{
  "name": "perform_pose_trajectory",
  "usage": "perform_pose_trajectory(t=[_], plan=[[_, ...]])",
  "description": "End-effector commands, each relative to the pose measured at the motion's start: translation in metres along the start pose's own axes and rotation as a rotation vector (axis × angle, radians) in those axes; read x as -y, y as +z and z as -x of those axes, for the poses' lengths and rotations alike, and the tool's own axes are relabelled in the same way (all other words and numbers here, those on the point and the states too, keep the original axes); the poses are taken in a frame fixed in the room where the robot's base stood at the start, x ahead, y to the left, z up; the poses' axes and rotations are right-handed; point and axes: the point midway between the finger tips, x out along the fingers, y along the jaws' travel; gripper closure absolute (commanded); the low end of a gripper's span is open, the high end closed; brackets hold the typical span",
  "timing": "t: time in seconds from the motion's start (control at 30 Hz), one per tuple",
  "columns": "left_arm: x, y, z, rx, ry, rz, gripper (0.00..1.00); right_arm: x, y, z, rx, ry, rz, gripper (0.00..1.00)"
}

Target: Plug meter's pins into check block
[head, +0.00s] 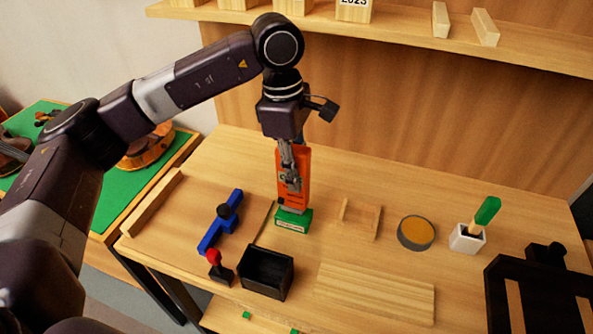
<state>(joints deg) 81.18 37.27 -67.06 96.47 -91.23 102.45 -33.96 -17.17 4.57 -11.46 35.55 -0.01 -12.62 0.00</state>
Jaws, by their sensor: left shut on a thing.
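The orange meter (303,170) is upright at the middle of the bench. My left gripper (290,183) comes down from above and is shut on it, in front of its face. The green check block (292,222) lies on the bench directly under the meter, with a pale label on its front. The meter's lower end meets the top of the block in the picture. The pins and the block's holes are hidden, so I cannot tell whether the pins are in. My right gripper does not show.
Left of the block are a blue tool (220,222), a red-topped stamp (216,264) and an open black box (265,271). Right are a small wooden rack (361,218), a round tin (416,233) and a white holder (466,239). A black frame-like object (540,290) fills the lower right.

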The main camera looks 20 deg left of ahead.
Motion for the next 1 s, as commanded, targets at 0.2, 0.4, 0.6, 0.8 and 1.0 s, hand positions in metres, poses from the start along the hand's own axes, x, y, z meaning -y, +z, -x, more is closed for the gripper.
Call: perform_pose_trajectory(t=[0.2,0.4,0.6,0.8,1.0], plan=[[0.000,0.000,-0.003,0.000,0.001,0.000,1.00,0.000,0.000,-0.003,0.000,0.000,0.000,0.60],[0.000,-0.001,-0.005,0.001,0.001,0.000,1.00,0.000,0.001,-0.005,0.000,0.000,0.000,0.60],[0.000,-0.001,-0.008,0.001,0.001,0.000,1.00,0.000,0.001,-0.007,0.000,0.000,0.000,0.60],[0.000,-0.001,-0.010,0.000,0.001,0.000,1.00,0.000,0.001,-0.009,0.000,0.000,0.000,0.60],[0.000,-0.002,-0.012,0.000,0.001,0.000,1.00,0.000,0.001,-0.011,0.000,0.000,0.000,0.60]])
